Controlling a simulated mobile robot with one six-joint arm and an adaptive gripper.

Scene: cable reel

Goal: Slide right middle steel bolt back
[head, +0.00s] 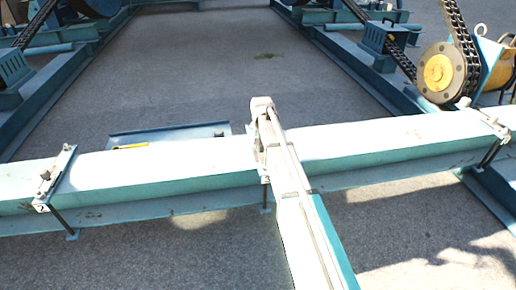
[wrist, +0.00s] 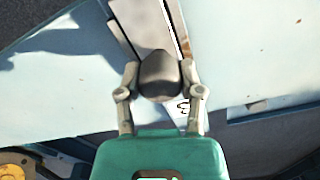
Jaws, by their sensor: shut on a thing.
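In the wrist view my gripper (wrist: 160,66) is shut, its two grey fingers on either side of a dark, rounded steel bolt (wrist: 158,82). A pale flat plate with a dark line beside it (wrist: 146,24) runs up from the bolt. A small black mark on a white patch lies to the right of the bolt. In the head view a pale teal cross beam (head: 170,165) spans the frame. At its middle, a long pale piece reaches the beam from the bottom edge and covers much of that spot. The gripped bolt and my fingers cannot be made out there.
A left clamp plate (head: 56,172) tagged 2 and a right clamp (head: 492,124) sit on the beam. A yellow-centred disc (head: 438,72) with a chain stands at upper right. Teal rails border the open grey floor (head: 210,70) beyond the beam.

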